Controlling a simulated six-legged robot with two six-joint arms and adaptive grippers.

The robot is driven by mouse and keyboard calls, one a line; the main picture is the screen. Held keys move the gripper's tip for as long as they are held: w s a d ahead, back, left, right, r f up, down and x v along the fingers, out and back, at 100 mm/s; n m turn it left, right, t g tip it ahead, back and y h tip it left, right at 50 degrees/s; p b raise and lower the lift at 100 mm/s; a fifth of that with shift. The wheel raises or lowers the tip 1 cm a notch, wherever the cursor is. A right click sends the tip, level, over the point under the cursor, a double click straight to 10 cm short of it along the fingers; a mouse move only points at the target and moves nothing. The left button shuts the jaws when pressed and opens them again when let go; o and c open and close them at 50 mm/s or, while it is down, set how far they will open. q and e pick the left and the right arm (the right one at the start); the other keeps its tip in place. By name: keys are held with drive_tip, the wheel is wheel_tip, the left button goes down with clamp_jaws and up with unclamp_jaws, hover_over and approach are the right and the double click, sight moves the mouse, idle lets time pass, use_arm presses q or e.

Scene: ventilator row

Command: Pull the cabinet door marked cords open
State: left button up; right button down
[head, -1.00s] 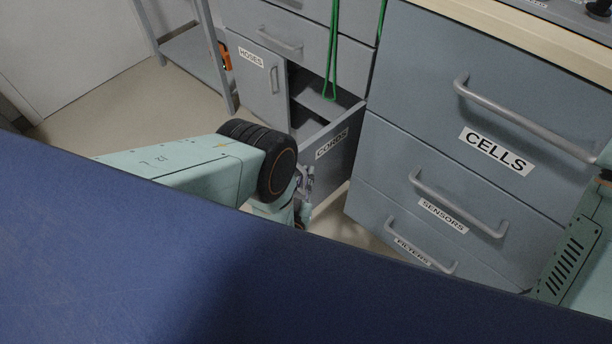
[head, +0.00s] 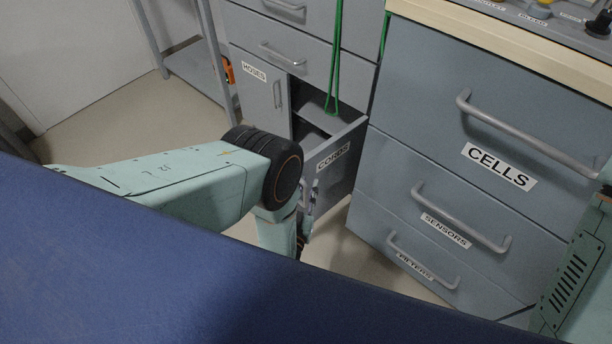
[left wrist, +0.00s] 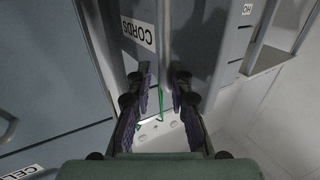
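The grey cabinet door marked CORDS (head: 340,175) stands swung out from its cabinet, with the dark inside and a shelf (head: 318,118) showing behind it. My left gripper (head: 308,193) is at the door's outer face near its free edge, partly hidden by my own arm. In the left wrist view the CORDS label (left wrist: 138,33) is upside down at upper left. There the two dark fingers of the left gripper (left wrist: 160,75) are spread, with a narrow grey upright strip between their tips. I cannot tell whether it is handle or door edge. My right gripper is not visible.
The HOSES door (head: 258,90) is shut to the left. Green cords (head: 335,60) hang in front of the cabinet opening. The CELLS drawer (head: 490,115) and those below it stand close on the right. A blue surface (head: 180,280) fills the foreground.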

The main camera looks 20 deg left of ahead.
use_arm(q)
drive_tip(key=shift+s+r, duration=0.1)
drive_tip(key=shift+r, duration=4.25)
